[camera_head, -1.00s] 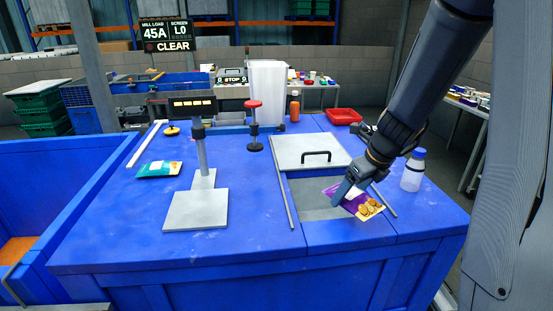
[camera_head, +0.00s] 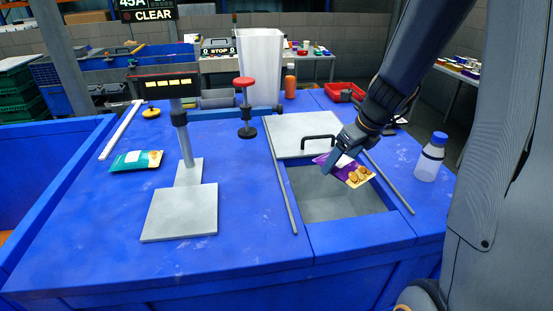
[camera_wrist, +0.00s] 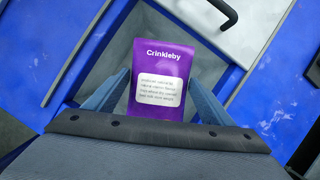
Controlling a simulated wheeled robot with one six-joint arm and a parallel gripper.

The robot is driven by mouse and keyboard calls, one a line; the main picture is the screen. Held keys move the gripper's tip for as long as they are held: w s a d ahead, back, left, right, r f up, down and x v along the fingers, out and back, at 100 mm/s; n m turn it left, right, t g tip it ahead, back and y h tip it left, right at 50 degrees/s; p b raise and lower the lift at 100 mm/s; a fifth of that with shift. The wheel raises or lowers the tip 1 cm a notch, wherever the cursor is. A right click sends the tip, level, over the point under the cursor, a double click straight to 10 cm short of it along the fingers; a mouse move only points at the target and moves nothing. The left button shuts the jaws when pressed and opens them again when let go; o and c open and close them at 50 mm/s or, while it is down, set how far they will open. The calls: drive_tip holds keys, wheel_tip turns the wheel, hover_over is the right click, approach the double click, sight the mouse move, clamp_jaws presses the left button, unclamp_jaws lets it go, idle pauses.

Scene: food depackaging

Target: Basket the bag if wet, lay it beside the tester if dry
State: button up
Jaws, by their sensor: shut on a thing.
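A purple bag (camera_head: 330,163) with a pale lower end picturing round snacks is in my gripper (camera_head: 337,160), above the square opening in the blue table. In the wrist view the bag (camera_wrist: 160,65) reads "Crinkleby" and has a white label. Both fingers of my gripper (camera_wrist: 158,98) flank it, shut on it. No drops show on its visible face; I cannot tell whether it is wet or dry. A stand with a grey plate (camera_head: 180,215) and a display (camera_head: 166,84) with several lit yellow blocks, seemingly the tester, stands left of the opening. A teal bag (camera_head: 136,160) lies left of it.
A grey lid with a black handle (camera_head: 290,130) lies behind the opening (camera_head: 330,205). A white-and-blue bottle (camera_head: 430,160) stands to the right. A red-topped stand (camera_head: 246,110), white bin (camera_head: 261,65) and red tray (camera_head: 343,91) are behind. The table's front left is clear.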

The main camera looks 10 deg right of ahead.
drive_tip(key=shift+f+b, duration=2.3)
drive_tip(key=shift+b, duration=0.05)
drive_tip(key=o, duration=1.2)
drive_tip(key=v, duration=0.8)
drive_tip(key=shift+f, duration=0.1)
